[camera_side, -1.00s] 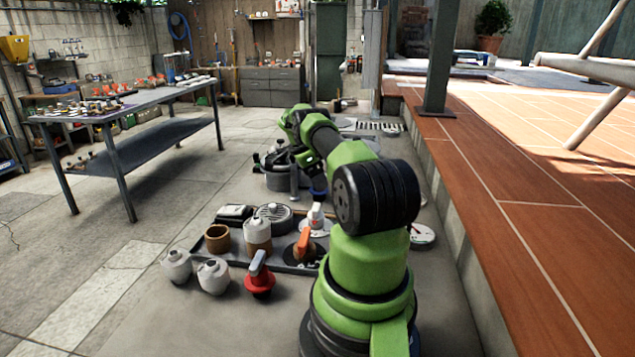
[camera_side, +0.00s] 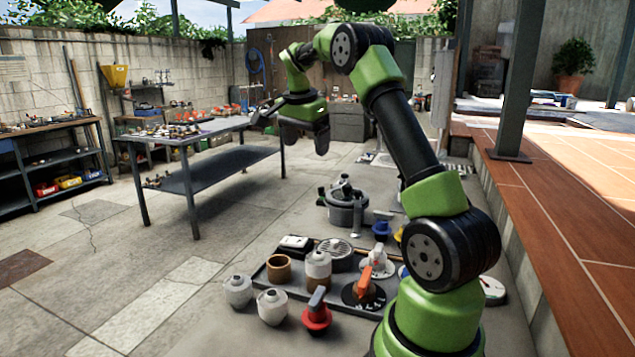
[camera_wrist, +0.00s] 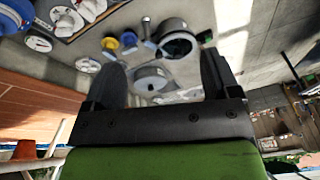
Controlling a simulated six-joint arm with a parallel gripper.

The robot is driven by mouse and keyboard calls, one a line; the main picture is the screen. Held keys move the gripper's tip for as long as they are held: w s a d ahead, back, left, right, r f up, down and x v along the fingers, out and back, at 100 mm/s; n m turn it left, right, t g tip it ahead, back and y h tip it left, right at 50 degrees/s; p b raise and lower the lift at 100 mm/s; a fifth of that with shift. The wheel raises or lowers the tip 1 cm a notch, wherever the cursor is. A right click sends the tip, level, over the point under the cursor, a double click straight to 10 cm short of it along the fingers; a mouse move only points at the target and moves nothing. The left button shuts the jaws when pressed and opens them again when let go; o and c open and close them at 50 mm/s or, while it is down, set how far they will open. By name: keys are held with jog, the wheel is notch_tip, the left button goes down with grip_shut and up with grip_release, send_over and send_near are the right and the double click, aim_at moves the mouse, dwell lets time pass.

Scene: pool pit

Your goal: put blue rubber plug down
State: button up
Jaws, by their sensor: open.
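The blue rubber plug (camera_side: 381,229) stands on the concrete floor, just behind the tray and in front of the grey pump pot. It also shows in the wrist view (camera_wrist: 128,40), beyond the left finger. My gripper (camera_side: 306,142) is raised high above the floor, up and to the left of the plug in the side view. Its two dark fingers (camera_wrist: 160,62) are spread apart with nothing between them. The gripper does not touch the plug.
The dark tray (camera_side: 262,276) holds a brown cup, a white jar and valve parts. The grey pump pot (camera_side: 345,212) stands behind the plug. A yellow part (camera_wrist: 109,44) is beside the plug. White jars and a red-based valve stand before the tray. A metal table (camera_side: 225,178) is left.

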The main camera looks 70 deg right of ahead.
jog(key=s+a+r+n+t+y, duration=0.15)
jog(key=a+r+n, duration=0.3)
jog(key=a, duration=0.55)
jog(key=s+a+r+n+t, duration=0.25)
jog(key=a+n, duration=0.25)
jog(key=a, duration=0.5)
jog(key=s+a+f+n+t+y, duration=0.3)
jog(key=s+a+n, duration=0.4)
jog(key=s+a, duration=0.2)
jog(key=shift+s+a, duration=0.25)
jog(key=shift+a, duration=0.8)
jog(key=shift+s+a+f+n+y, duration=0.25)
jog(key=shift+s+f+n, duration=0.1)
jog(key=shift+n, duration=0.1)
jog(key=shift+c, duration=1.1)
